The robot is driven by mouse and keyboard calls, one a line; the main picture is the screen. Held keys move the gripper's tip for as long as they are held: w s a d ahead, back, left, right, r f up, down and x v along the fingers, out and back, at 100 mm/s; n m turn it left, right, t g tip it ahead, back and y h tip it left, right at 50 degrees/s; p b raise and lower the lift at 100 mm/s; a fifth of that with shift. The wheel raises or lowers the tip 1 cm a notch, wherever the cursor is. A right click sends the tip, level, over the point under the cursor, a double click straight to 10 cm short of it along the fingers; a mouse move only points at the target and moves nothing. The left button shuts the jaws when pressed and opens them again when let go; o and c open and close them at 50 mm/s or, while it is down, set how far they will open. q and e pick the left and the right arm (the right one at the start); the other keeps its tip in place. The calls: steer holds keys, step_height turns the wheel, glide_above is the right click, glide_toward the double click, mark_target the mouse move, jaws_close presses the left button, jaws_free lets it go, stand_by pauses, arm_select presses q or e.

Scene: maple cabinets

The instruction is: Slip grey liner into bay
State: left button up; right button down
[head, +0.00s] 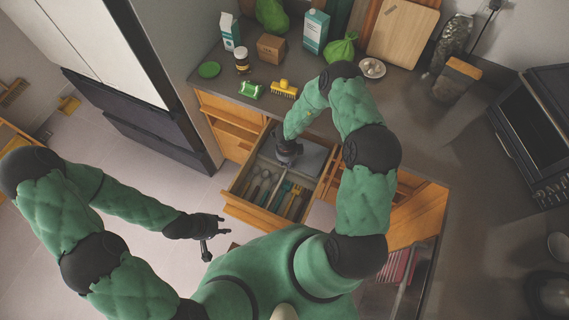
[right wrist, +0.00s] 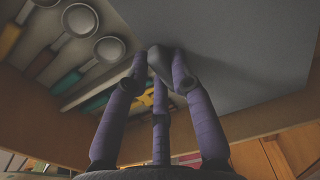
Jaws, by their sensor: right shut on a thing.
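The grey liner (head: 313,158) is a flat grey sheet at the back part of the open drawer (head: 228,192). It fills much of the right wrist view (right wrist: 240,50). My right gripper (head: 289,157) is shut on the liner's edge; its fingertips (right wrist: 162,62) meet there in the right wrist view. The bay under the liner is hidden, and I cannot tell whether the liner lies flat on the drawer floor. My left gripper (head: 215,235) is open and empty, over the floor left of the drawer.
Several utensils (head: 265,188) lie in the drawer's front part, beside the liner. The counter behind holds a yellow brush (head: 284,89), a green packet (head: 250,89), a jar (head: 242,62) and cartons (head: 315,31).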

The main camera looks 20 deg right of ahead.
steer(key=shift+w+d+p, duration=0.75)
steer(key=shift+d, duration=0.15)
steer(key=shift+w+d+p, duration=0.6)
steer(key=shift+w+d, duration=0.35)
steer(key=shift+d, duration=0.15)
steer(key=shift+f+b, duration=1)
steer(key=shift+f, duration=0.25)
steer(key=c, duration=1)
jaws_free()
steer(key=shift+f, duration=0.1)
steer(key=shift+s+a, duration=0.1)
step_height(320, 180, up, 12)
